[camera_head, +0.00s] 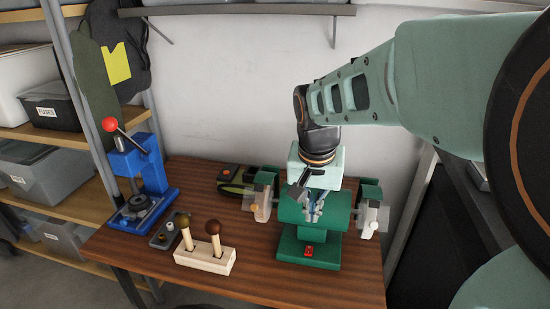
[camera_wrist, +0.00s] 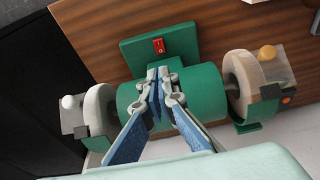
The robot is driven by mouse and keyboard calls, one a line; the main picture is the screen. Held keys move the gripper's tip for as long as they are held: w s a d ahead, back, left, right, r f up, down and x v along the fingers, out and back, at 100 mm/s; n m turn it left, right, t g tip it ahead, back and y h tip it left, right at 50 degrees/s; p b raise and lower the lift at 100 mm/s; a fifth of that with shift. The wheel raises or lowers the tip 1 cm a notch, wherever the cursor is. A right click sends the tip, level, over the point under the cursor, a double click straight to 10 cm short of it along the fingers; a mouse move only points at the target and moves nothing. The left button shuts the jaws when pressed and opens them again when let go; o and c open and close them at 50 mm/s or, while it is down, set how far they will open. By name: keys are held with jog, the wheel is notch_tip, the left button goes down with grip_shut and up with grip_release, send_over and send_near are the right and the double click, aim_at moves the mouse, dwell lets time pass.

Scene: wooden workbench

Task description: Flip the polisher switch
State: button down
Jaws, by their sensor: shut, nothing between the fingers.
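The green polisher (camera_head: 290,207) stands on the workbench with a wheel and clear guard at each end. Its red rocker switch (camera_head: 308,250) is on the front of the green base. In the wrist view the switch (camera_wrist: 158,46) shows near the top, on the base plate, just beyond my fingertips. My gripper (camera_head: 313,212) points down over the polisher's motor body and is shut and empty. In the wrist view the closed fingertips (camera_wrist: 158,72) lie in front of the motor body, and the switch is uncovered. I cannot tell whether the fingertips touch the body.
A blue press (camera_head: 150,170) with a red knob stands at the left. A wooden block (camera_head: 205,258) with two round-headed handles and a small grey box (camera_head: 162,237) stand left of the polisher. Bench (camera_head: 290,289) is clear in front.

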jog(key=b, duration=0.4)
send_over(308, 255)
jog(key=x, duration=0.4)
jog(key=s+x, duration=0.1)
jog(key=x, duration=0.2)
jog(key=s+x, duration=0.1)
jog(key=x, duration=0.3)
jog(key=shift+s+a+f, duration=0.1)
jog(key=shift+a+f, duration=0.3)
jog(key=shift+f, duration=0.25)
jog(key=shift+s+f, duration=0.1)
jog(key=shift+f, duration=0.75)
jog(key=shift+s+a+f+b, duration=0.1)
jog(key=shift+s+f+b, duration=0.15)
jog(key=shift+f+b, duration=0.4)
jog(key=shift+r, duration=0.1)
jog(key=shift+w+d+r+p, duration=0.2)
jog(key=shift+w+r+p, duration=0.15)
jog(key=shift+w+p, duration=0.3)
